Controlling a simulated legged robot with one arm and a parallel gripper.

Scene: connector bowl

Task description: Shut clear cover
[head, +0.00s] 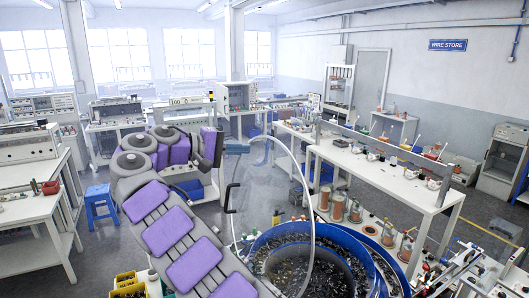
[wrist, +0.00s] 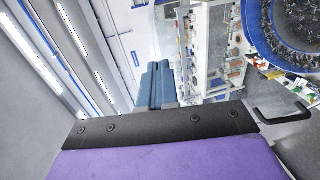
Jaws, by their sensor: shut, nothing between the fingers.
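The clear cover (head: 303,181) stands raised, tilted up over the bowl, its pale rim forming a tall loop. A black handle (head: 228,198) sits at its left edge. The handle also shows at the right of the wrist view (wrist: 286,118). The blue bowl (head: 348,237) is open beneath it and holds many small dark connectors; part of it shows at the top right of the wrist view (wrist: 252,30). My gripper (head: 237,147) is shut and empty, above the handle and close to the cover's upper left. Its blue fingers (wrist: 158,84) are together in the wrist view.
A long white bench (head: 385,172) with small parts stands right of the bowl. Copper-coloured spools (head: 338,208) stand behind the bowl. Yellow bins (head: 127,280) are at the lower left, and a blue stool (head: 101,204) stands on the floor left of my arm.

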